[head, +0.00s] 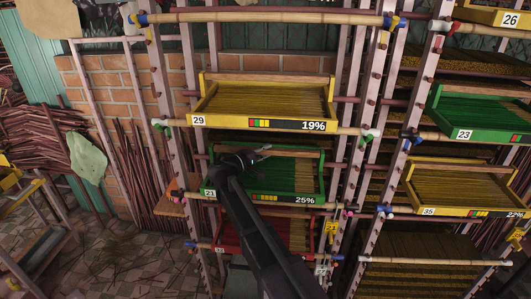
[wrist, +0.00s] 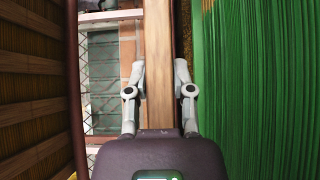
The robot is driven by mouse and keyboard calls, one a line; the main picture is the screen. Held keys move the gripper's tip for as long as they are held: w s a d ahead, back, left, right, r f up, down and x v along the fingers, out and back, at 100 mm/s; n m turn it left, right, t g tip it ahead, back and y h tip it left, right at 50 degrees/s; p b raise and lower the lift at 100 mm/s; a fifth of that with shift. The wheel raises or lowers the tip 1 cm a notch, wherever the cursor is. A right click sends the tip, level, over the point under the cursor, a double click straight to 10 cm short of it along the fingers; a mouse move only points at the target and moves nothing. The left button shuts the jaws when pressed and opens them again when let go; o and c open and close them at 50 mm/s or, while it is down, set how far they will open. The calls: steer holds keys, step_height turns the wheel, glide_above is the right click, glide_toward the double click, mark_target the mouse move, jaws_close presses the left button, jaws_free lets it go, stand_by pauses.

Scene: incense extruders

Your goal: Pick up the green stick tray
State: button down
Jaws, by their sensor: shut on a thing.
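The green stick tray (head: 304,198), labelled 21 and 25%, sits in the rack's middle column. Its green sticks fill the right side of the wrist view (wrist: 250,90). My gripper (head: 250,158) is at the tray's back left, with my arm crossing its front. In the wrist view the two fingers of my gripper (wrist: 159,78) lie on either side of a wooden bar (wrist: 158,40) along the tray's edge, shut on it. The head view does not show the fingertips clearly.
A yellow tray (head: 263,122), labelled 29 and 19%, is just above. A red tray (head: 290,232) is just below, partly behind my arm. Another green tray (head: 480,117), labelled 23, is at the right above a yellow tray (head: 455,208), labelled 35. Rack posts (head: 365,110) stand close on both sides.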

step_height(320, 180, up, 2)
steer(key=shift+r+p, duration=0.1)
steer(key=shift+p, duration=0.65)
steer(key=s+d, duration=0.2)
steer(key=s, duration=0.5)
steer(key=s+d+r+p, duration=0.1)
steer(key=s+d, duration=0.1)
steer(key=s, duration=0.6)
steer(key=shift+s+d, duration=0.2)
steer(key=shift+d, duration=0.1)
